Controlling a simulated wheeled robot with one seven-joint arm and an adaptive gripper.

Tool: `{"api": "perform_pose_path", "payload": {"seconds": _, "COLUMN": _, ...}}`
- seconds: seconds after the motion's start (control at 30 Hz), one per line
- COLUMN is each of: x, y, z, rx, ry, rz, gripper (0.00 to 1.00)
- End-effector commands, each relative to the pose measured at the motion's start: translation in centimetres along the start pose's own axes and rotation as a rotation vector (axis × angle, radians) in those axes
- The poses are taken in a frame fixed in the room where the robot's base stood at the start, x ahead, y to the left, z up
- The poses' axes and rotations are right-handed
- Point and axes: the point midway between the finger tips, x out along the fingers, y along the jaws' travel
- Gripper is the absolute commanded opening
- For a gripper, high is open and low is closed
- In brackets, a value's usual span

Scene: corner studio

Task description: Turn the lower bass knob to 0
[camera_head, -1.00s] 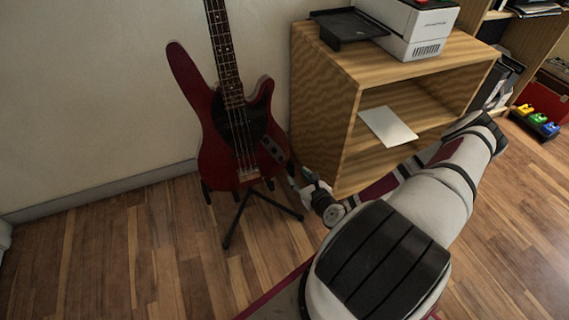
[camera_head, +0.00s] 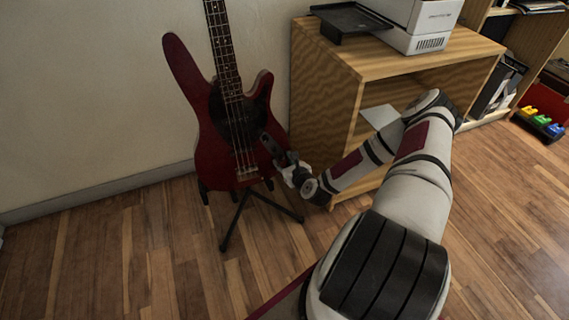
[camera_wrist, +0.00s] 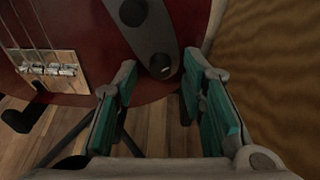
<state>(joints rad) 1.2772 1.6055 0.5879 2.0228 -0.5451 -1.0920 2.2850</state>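The dark red bass (camera_head: 212,150) stands upright on a black stand, with its strings and bridge (camera_wrist: 55,70) facing me. In the wrist view its grey control plate (camera_wrist: 148,35) carries a dark round knob (camera_wrist: 132,12) near the top edge. A smaller dark round part (camera_wrist: 160,62) sits at the plate's lower end, between my fingers; I cannot tell whether it is the lower knob. No scale marks are readable. My gripper (camera_wrist: 160,78) is open and empty, its teal pads apart. In the head view my gripper (camera_head: 272,146) is at the bass's lower right, covering the controls.
A wooden shelf unit (camera_head: 325,110) stands close to the right of the bass, with a black tray (camera_head: 350,24) and a white printer on top. The black stand's legs (camera_head: 232,225) spread on the wood floor. Floor to the left is clear.

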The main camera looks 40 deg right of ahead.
Motion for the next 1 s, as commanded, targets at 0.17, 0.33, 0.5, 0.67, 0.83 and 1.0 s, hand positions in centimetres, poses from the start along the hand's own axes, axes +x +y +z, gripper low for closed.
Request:
{"api": "perform_pose_path", "payload": {"seconds": 0.17, "x": -0.02, "y": -0.02, "z": 0.03, "rx": 0.000, "ry": 0.000, "rz": 0.000, "gripper": 0.37}}
{"api": "perform_pose_path", "payload": {"seconds": 0.33, "x": -0.03, "y": -0.02, "z": 0.01, "rx": 0.000, "ry": 0.000, "rz": 0.000, "gripper": 0.00}}
{"api": "perform_pose_path", "payload": {"seconds": 0.5, "x": -0.04, "y": -0.04, "z": 0.01, "rx": -0.001, "ry": 0.000, "rz": -0.001, "gripper": 0.00}}
{"api": "perform_pose_path", "payload": {"seconds": 0.67, "x": -0.05, "y": -0.03, "z": 0.02, "rx": -0.016, "ry": 0.001, "rz": -0.004, "gripper": 0.00}}
{"api": "perform_pose_path", "payload": {"seconds": 0.83, "x": -0.07, "y": -0.01, "z": 0.04, "rx": -0.077, "ry": 0.004, "rz": -0.015, "gripper": 0.00}}
{"api": "perform_pose_path", "payload": {"seconds": 1.0, "x": -0.08, "y": 0.03, "z": 0.05, "rx": -0.190, "ry": 0.010, "rz": -0.035, "gripper": 0.00}}
